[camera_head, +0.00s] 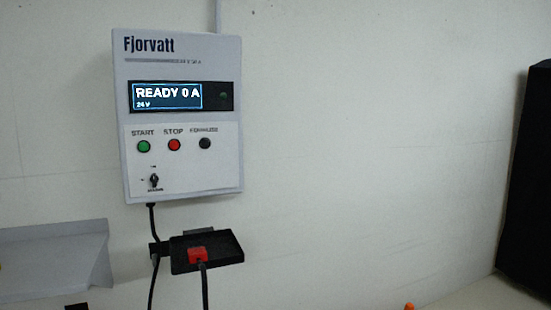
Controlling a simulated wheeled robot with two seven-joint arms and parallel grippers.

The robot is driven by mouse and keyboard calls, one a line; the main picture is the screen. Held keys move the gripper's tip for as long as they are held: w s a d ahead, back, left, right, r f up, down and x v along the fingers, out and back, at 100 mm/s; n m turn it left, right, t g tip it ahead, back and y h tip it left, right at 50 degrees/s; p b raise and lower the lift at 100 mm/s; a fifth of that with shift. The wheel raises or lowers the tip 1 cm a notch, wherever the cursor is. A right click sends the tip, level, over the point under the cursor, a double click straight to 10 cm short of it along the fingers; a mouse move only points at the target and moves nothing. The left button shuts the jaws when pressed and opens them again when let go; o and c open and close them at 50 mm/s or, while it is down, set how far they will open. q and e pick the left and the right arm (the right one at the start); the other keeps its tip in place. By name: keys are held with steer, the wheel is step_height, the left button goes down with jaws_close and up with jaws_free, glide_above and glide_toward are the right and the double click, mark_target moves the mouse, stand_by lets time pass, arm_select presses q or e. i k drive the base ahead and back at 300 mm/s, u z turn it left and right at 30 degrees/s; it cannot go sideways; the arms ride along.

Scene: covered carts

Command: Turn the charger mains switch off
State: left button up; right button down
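The charger (222,120) is a light grey box marked Fjorvatt, fixed to the wall in the left half of the head view. Its display (167,96) is lit and reads READY 0 A, 24 V. A small black rotary switch (154,181) sits low on the front panel, with tiny labels around it that are too small to read surely. Above it are a green START button (143,146), a red STOP button (174,145) and a black button (205,143). Neither of my grippers shows in this view.
Below the charger, a black bracket (226,249) holds a red connector (197,254) with a hanging black cable. A grey shelf (50,262) is at the lower left. A tall dark object (526,180) stands at the right edge. The wall between is clear.

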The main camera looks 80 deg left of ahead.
mark_target(154, 178)
steer(key=u, duration=3)
steer(key=k, duration=0.95)
steer(key=u, duration=1.1)
steer(key=i, duration=0.9)
steer(key=z, duration=0.05)
